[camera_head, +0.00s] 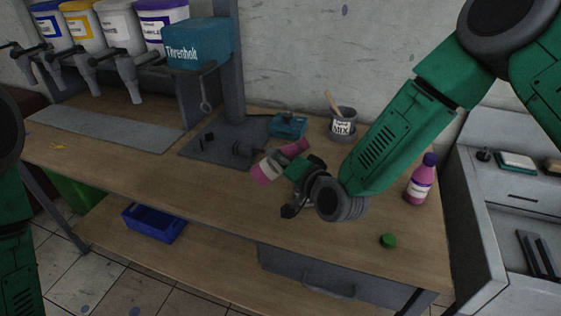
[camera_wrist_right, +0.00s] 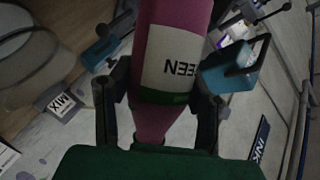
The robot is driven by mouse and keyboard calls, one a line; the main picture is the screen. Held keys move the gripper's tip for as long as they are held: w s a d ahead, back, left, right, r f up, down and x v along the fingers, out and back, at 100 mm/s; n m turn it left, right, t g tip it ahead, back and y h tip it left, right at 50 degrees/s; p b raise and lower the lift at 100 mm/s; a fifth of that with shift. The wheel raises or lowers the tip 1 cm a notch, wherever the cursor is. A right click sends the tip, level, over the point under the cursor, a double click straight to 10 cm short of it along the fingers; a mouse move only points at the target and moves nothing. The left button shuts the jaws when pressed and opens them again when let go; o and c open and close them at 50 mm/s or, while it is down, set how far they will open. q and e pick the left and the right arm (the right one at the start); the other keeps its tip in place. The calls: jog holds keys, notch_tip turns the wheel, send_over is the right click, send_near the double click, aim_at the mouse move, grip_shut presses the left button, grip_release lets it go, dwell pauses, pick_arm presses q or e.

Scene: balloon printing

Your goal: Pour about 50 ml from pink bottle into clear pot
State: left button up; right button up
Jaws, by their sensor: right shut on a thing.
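My right gripper (camera_head: 288,166) is shut on a pink bottle (camera_head: 267,171), held tilted above the bench. In the right wrist view the bottle (camera_wrist_right: 178,35) lies between the two fingers of the gripper (camera_wrist_right: 163,95); its white label with a green band reads "EEN" upside down. The pot with a "MIX" label (camera_head: 342,124) stands at the back of the bench, a wooden stick in it, apart from the bottle. In the right wrist view the pot (camera_wrist_right: 33,75) is at the left edge. I cannot see any liquid running. My left gripper is out of view.
A second pink bottle with a purple cap (camera_head: 421,178) stands at the right of the bench (camera_head: 215,195). A loose green cap (camera_head: 388,240) lies near the front edge. A small teal box (camera_head: 288,125) and dark press parts (camera_head: 240,148) are behind the held bottle. Dispensers (camera_head: 115,25) stand back left.

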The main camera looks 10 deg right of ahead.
dwell(0.4)
jog(key=shift+a+f+m+b, duration=0.15)
jog(key=shift+m+b, duration=0.15)
jog(key=shift+b, duration=0.3)
jog(key=shift+f+m+y+b, duration=0.15)
jog(key=shift+m+y+b, duration=0.2)
jog(key=shift+b, duration=0.25)
dwell(0.6)
jog(key=shift+a+f+m+t+b, duration=0.1)
jog(key=shift+f+m+t+b, duration=0.15)
jog(key=shift+b, duration=0.3)
jog(key=shift+f+m+y+b, duration=0.1)
jog(key=shift+m+y+b, duration=0.25)
jog(key=shift+b, duration=0.35)
